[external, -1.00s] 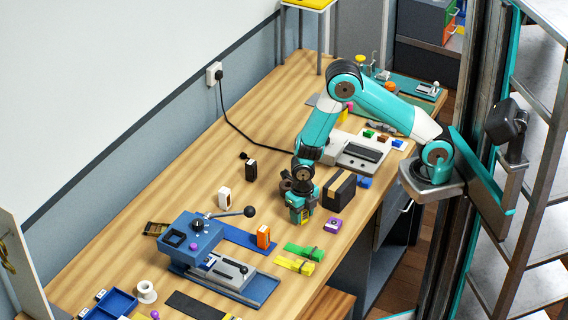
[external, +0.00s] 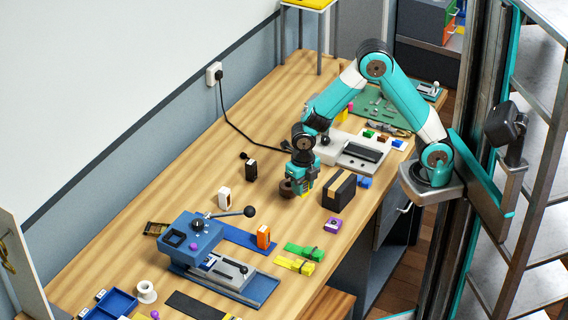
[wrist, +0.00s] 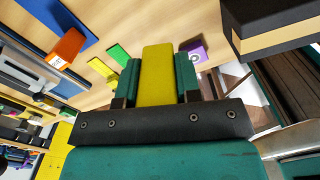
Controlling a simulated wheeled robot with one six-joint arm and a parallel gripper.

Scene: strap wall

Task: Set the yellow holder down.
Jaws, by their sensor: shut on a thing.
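My gripper (external: 303,188) points down over the middle of the bench, between a dark brown roll and a black box. In the wrist view its two teal fingers (wrist: 158,72) are shut on the yellow holder (wrist: 158,88), a plain yellow block that sticks out beyond the fingertips. In the external view the holder is mostly hidden by the fingers. I cannot tell whether its underside touches the bench.
The black box with a tan band (external: 339,191) stands close at right, the brown roll (external: 287,188) at left. Bare wood (external: 290,215) is below my gripper.

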